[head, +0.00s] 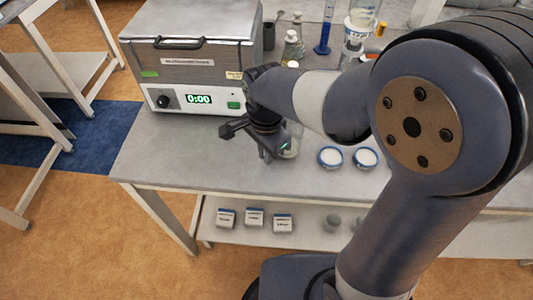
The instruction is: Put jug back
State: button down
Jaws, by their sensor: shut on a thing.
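My gripper (262,148) is at the end of my arm, low over the grey bench, in front of and to the right of the boxy lab device. It is shut on a clear glass vessel (293,140), which appears to be the jug. Only a strip of the glass shows to the right of the gripper, and the rest is hidden behind the gripper and wrist. I cannot tell whether the vessel touches the bench.
The device (196,60) with a 0:00 display stands at the back left. Two blue-rimmed white dishes (330,157) (365,157) sit right of the gripper. A flask (293,48) and blue cylinder (325,38) stand behind. The bench's front left is clear. Small boxes (255,217) lie on the lower shelf.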

jog(key=shift+f, duration=0.55)
jog(key=shift+f, duration=0.1)
jog(key=shift+f, duration=0.15)
jog(key=c, duration=1.5)
grip_release()
notch_tip(320, 180, up, 12)
jog(key=shift+r, duration=0.25)
